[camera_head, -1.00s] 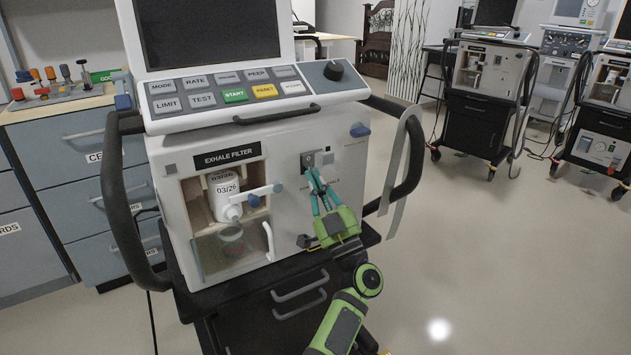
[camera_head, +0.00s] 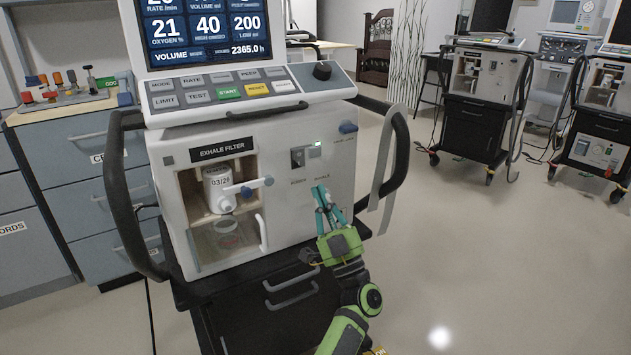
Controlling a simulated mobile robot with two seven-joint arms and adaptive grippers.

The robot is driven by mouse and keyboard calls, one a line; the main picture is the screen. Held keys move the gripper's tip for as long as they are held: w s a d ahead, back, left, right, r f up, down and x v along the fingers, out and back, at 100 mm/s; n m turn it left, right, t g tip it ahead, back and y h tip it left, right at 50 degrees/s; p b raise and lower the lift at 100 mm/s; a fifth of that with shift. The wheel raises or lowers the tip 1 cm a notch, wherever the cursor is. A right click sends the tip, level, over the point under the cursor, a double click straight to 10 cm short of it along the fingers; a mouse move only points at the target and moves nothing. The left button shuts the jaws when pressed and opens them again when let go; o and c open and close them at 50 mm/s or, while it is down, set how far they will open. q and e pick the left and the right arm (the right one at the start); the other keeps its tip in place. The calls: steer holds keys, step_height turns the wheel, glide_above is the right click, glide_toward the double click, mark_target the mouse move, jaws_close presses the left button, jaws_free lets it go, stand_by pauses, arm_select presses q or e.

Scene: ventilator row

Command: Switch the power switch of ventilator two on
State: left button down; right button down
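The near ventilator (camera_head: 280,200) is a white box on a dark cart, and its screen (camera_head: 205,28) is lit with blue readouts. On the right of its front panel is the power switch (camera_head: 298,157), a small grey plate with a dark part.
The ventilator's exhale filter (camera_head: 219,190) sits in an open bay with a blue-tipped lever. Black handles (camera_head: 402,165) curve out at both sides. Drawers (camera_head: 85,150) stand at the left. Other ventilators (camera_head: 487,75) stand at the back right.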

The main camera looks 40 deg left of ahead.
arm_select(q)
step_height(320, 180, down, 6)
steer(key=s+d, duration=0.1)
steer(key=d, duration=0.1)
steer(key=shift+s+d+f+g+b, duration=0.2)
steer(key=shift+g+b, duration=0.1)
arm_select(e)
steer(key=shift+w+a+r, duration=0.1)
steer(key=shift+a+r, duration=0.15)
steer(key=shift+r, duration=0.2)
steer(key=shift+a+r, duration=0.2)
steer(key=shift+r, duration=0.25)
